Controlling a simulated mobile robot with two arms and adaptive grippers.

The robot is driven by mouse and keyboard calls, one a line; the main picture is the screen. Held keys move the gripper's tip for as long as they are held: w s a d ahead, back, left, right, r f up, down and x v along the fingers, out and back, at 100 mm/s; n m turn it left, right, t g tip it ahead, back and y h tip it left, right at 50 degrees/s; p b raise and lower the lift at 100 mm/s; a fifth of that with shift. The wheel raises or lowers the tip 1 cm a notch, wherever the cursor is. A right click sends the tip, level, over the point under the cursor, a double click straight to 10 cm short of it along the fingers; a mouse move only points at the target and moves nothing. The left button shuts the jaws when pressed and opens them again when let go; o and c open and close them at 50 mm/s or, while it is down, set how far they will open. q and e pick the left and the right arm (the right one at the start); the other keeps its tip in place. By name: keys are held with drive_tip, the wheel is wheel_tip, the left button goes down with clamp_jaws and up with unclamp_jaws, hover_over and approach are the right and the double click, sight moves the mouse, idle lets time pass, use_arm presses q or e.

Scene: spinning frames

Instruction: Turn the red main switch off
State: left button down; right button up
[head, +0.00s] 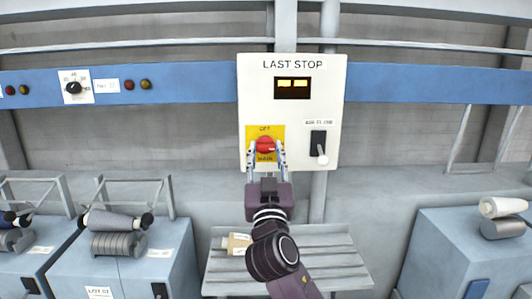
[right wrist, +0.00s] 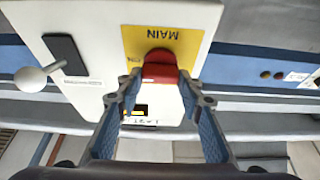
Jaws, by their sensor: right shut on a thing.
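The red main switch (head: 265,145) is a round knob on a yellow plate (head: 251,131) marked OFF above and MAIN below, on the white LAST STOP panel (head: 300,100). My right gripper (head: 266,158) is at the knob, with one finger on each side of it. In the right wrist view the red switch (right wrist: 159,66) sits between the fingertips of my right gripper (right wrist: 158,80), and the panel appears upside down. The gripper is shut on the knob. The knob's exact pointing direction is hard to tell. My left gripper is not in view.
A black lever switch with a white ball (head: 322,160) is right of the knob on the same panel. A slatted bench (head: 330,262) with a small box (head: 237,243) stands below. Blue machines with spools stand on both sides.

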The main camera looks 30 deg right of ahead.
drive_tip(key=shift+r+n+t+y+p, duration=0.1)
drive_tip(key=shift+n+t+y+p, duration=0.1)
drive_tip(key=shift+n+y+p, duration=0.5)
drive_tip(key=shift+r+n+t+y+p, duration=0.1)
drive_tip(key=shift+n+t+y+p, duration=0.15)
drive_tip(key=shift+n, duration=0.85)
drive_tip(key=n+y+p, duration=0.1)
drive_tip(key=n+p, duration=0.2)
drive_tip(key=n, duration=0.1)
drive_tip(key=n+y+p, duration=0.2)
drive_tip(key=n+p, duration=0.1)
drive_tip(key=n, duration=0.1)
drive_tip(key=n+y+p, duration=0.2)
drive_tip(key=n+p, duration=0.2)
drive_tip(key=shift+d+r+y, duration=0.1)
drive_tip(key=shift+r+y, duration=0.05)
drive_tip(key=shift+y, duration=0.1)
drive_tip(key=n+g+p, duration=0.1)
drive_tip(key=n, duration=0.2)
drive_tip(key=shift+y, duration=0.4)
drive_tip(key=shift+f+n+g+y, duration=0.15)
drive_tip(key=shift+n+g, duration=0.25)
drive_tip(key=shift+n, duration=0.5)
drive_tip(key=shift+f+n+g+y, duration=0.15)
drive_tip(key=shift+n+g, duration=0.2)
drive_tip(key=shift+n, duration=0.55)
drive_tip(key=shift+s, duration=0.1)
drive_tip(key=o, duration=1.2)
drive_tip(key=shift+c, duration=0.2)
drive_tip(key=shift+r, duration=0.1)
